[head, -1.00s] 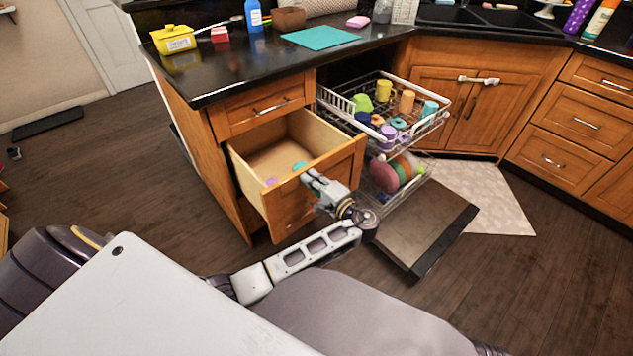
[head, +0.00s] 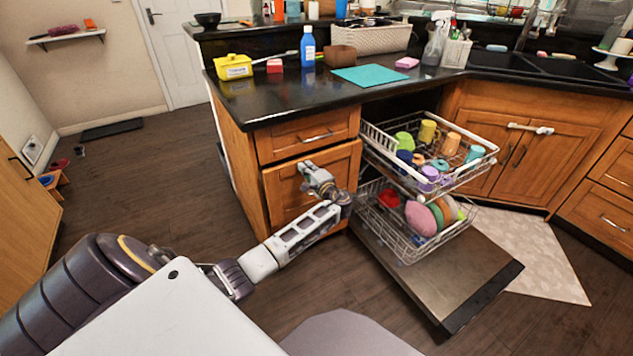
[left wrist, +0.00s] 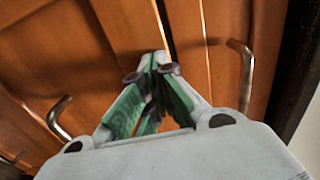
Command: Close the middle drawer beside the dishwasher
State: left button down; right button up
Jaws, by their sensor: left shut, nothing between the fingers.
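The middle drawer (head: 282,188) is the wooden front below the shallow top drawer (head: 290,136), left of the open dishwasher (head: 440,270). Its front sits at or close to the cabinet face, and its inside is hidden. I cannot tell whether a small gap is left. My left gripper (head: 308,168) is shut and empty, with its fingertips at the upper part of the drawer front. In the left wrist view the closed fingertips (left wrist: 158,62) are against or just before the wood, by a dark seam between two fronts. My right gripper is not in view.
The dishwasher door lies down to the right, with its upper rack (head: 480,165) of cups and lower rack (head: 400,245) of plates pulled out. The black counter (head: 290,95) above holds a yellow box (head: 233,68) and a blue bottle (head: 308,48).

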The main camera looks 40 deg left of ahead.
aim_at(301, 161)
pick_arm(q)
jog(key=x, duration=0.3)
jog(key=shift+w+a+r+b, duration=0.15)
jog(key=shift+a+b, duration=0.2)
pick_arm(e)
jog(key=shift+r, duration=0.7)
pick_arm(q)
jog(key=shift+a+r, duration=0.1)
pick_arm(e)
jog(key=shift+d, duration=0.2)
